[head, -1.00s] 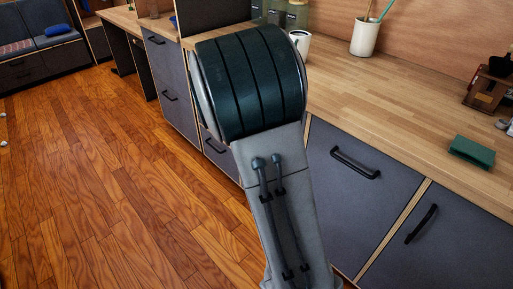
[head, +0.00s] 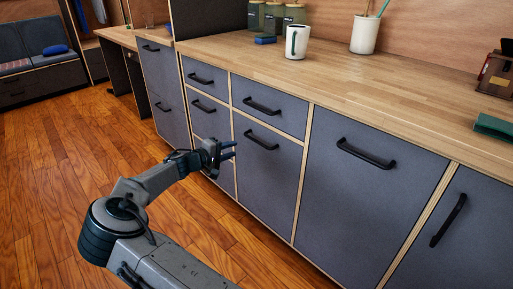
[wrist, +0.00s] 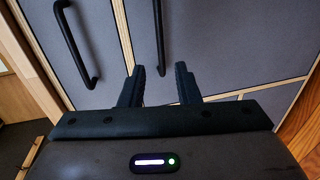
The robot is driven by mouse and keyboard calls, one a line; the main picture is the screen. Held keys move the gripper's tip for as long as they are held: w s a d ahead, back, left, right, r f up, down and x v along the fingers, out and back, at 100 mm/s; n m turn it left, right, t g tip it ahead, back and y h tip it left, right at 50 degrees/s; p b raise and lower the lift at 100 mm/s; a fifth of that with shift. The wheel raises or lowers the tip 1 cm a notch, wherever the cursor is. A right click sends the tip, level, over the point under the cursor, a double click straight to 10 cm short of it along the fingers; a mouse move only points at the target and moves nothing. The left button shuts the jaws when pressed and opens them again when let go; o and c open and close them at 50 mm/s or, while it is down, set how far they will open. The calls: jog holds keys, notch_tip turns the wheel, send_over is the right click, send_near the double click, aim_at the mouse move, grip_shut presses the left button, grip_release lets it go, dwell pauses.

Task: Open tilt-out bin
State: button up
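Several dark grey cabinet fronts with black bar handles line the counter. None stands visibly tilted out, and I cannot tell for certain which is the bin. In the head view, a tall front (head: 268,183) with a handle (head: 262,140) near its top lies to the right of my gripper (head: 234,150). A wider front (head: 362,205) with its own handle (head: 366,154) is further right. My gripper is open and empty, its fingers pointing right. In the wrist view, my fingers (wrist: 159,72) are apart, with a black handle (wrist: 160,38) beyond, lined up with the gap.
A second handle (wrist: 76,46) is left of the fingers in the wrist view. Small drawers (head: 268,104) are above the tall front. The wooden counter (head: 350,88) holds a mug (head: 297,42) and a white utensil pot (head: 364,34). The wooden floor (head: 60,190) is clear at left.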

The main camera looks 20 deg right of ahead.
aim_at(257, 141)
jog(key=b+x, duration=0.3)
jog(key=x, duration=1)
jog(key=shift+d+f, duration=0.1)
jog(key=shift+d, duration=0.25)
jog(key=shift+c, duration=0.2)
grip_shut()
